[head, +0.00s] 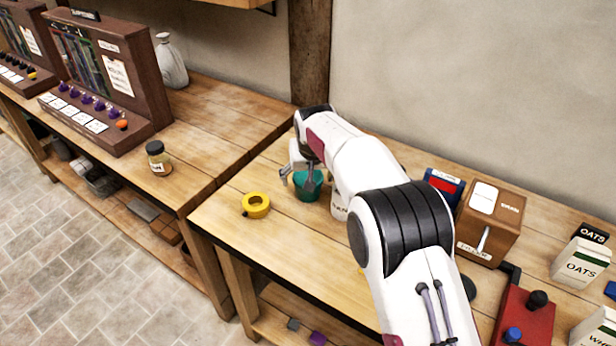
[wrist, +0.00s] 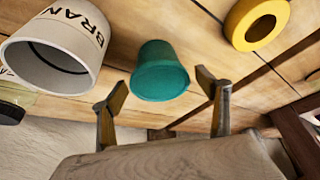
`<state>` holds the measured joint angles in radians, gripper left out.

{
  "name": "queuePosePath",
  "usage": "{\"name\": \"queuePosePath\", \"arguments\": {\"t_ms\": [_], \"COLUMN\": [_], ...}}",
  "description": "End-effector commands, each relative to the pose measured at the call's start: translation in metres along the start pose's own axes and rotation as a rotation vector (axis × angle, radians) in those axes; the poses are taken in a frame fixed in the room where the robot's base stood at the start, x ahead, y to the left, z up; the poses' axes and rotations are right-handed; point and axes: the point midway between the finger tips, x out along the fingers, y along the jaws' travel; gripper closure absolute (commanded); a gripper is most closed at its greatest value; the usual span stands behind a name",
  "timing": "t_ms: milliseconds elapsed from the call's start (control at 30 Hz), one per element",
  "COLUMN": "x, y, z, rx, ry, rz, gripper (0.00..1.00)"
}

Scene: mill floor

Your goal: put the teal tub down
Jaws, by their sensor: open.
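The teal tub (head: 307,186) stands on the wooden workbench (head: 228,212), below the end of my arm. In the wrist view the tub (wrist: 160,72) appears just beyond my fingertips, between their lines. My gripper (head: 298,177) is open, and in the wrist view its two fingers (wrist: 163,80) are spread wide with a gap on each side of the tub. Nothing is held in them. In the head view the fingers partly cover the tub's upper part.
A yellow ring (head: 256,205) lies left of the tub. A white BRAN container (wrist: 55,50) stands close on the other side. A brown dispenser box (head: 490,222), OATS carton (head: 581,263) and red device (head: 524,316) are farther right. A small jar (head: 158,160) stands on the left bench.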

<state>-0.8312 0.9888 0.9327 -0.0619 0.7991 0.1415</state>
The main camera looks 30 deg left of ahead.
Motion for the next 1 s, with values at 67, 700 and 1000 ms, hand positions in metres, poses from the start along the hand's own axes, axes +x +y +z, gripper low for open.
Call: {"name": "queuePosePath", "arguments": {"t_ms": [67, 700, 1000], "x": [-0.003, -0.062, -0.1], "y": [0.0, 0.0, 0.0], "z": [-0.002, -0.002, -0.002], "rx": [0.0, 0.0, 0.0], "ry": [0.001, 0.002, 0.002], "rz": [0.0, 0.0, 0.0], "gripper": [0.25, 0.25, 0.25]}}
